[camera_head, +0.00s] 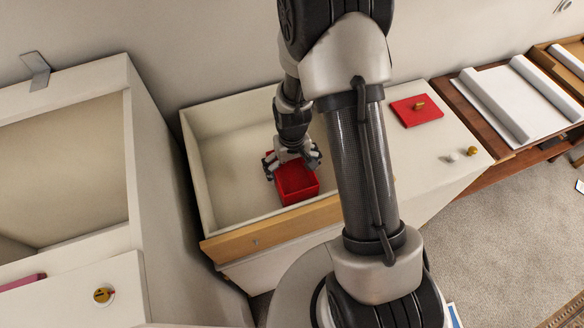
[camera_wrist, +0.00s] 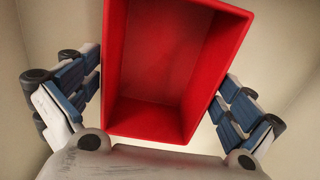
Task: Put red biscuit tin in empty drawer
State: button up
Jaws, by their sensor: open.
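The red biscuit tin (camera_head: 298,184) is an open, empty box inside the open drawer (camera_head: 228,247), towards its front. In the wrist view the tin (camera_wrist: 165,50) fills the middle of the picture, with the pale drawer floor around it. My gripper (camera_head: 291,163) is down in the drawer at the tin. In the wrist view its fingers (camera_wrist: 160,98) stand open on either side of the tin, with a gap at the right; contact at the left cannot be told. Apart from the tin, the visible part of the drawer is empty. My arm hides part of its right side.
Small knobs (camera_head: 472,151) sit near that top's edge. An open white cabinet (camera_head: 133,190) stands close at the left.

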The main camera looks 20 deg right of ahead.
notch_tip(320, 180, up, 12)
jog(key=r+p, duration=0.1)
jog(key=p, duration=0.2)
notch_tip(320, 180, up, 14)
jog(key=t, duration=0.2)
send_over(292, 181)
jog(key=s+a, duration=0.1)
jog(key=s, duration=0.5)
jog(key=s+a+r+t, duration=0.1)
jog(key=s+r+t, duration=0.1)
jog(key=s+r, duration=0.6)
jog(key=s, duration=0.5)
jog(key=shift+a+r+t, duration=0.3)
jog(key=shift+a+r, duration=0.1)
jog(key=shift+w, duration=0.1)
